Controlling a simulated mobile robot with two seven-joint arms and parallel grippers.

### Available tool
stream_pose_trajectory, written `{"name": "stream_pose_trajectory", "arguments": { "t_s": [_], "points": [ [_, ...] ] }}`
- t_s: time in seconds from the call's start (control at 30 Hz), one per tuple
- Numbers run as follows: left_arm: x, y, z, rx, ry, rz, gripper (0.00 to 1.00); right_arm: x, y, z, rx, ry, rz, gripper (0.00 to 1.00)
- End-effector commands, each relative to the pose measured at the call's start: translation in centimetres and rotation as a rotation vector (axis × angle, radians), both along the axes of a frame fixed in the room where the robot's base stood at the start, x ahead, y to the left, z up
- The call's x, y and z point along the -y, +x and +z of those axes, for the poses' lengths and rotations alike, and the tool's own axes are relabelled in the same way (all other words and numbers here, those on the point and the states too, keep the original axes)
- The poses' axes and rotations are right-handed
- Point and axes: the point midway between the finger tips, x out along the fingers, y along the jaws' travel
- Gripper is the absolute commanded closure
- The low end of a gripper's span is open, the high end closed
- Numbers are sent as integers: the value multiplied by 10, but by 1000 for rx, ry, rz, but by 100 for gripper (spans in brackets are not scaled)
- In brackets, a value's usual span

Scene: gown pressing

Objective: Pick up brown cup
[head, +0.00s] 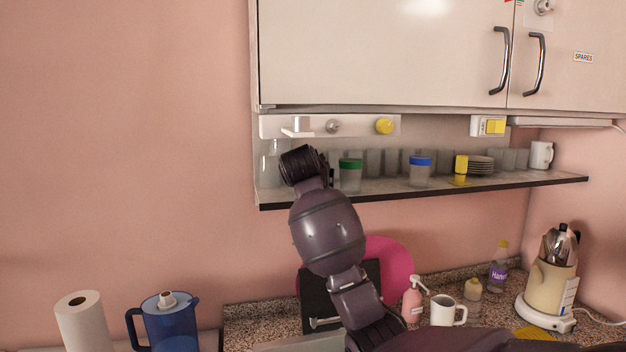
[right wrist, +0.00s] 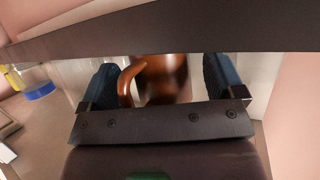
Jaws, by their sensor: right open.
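The brown cup (right wrist: 162,80) shows in the right wrist view, with its handle (right wrist: 127,85) on the left side. My right gripper (right wrist: 160,76) is open, with one dark blue finger on each side of the cup. The cup is seen between the fingers; I cannot tell whether they touch it. In the head view my right arm reaches up from the lower right to the shelf, and its dark end (head: 300,164) is at the shelf's left part. The brown cup is not visible there. My left gripper is not in view.
The shelf (head: 440,187) under the cabinet (head: 385,55) holds a green-lidded container (head: 350,175), a blue-lidded container (head: 420,172), glasses, plates (head: 480,165) and a white mug (head: 541,155). A dark edge (right wrist: 180,28) crosses the top of the right wrist view. A blue jug (head: 170,322) stands below left.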

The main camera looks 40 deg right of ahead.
Motion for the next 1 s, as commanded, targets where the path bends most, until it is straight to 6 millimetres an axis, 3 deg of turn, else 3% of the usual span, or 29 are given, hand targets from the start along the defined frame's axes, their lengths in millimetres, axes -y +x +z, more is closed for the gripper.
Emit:
{"name": "stream_pose_trajectory", "arguments": {
  "t_s": [0.13, 0.5, 0.77, 1.0],
  "points": [
    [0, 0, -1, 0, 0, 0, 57, 0, 0, 0, 0, 0, 0, 14],
    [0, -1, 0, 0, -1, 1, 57, 0, 0, 0, 0, 0, 0, 70],
    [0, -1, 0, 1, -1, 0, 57, 0, 0, 2, 2, -1, 1, 70],
    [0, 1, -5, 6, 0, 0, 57, -4, -3, 16, 4, -2, 2, 70]
  ]
}}
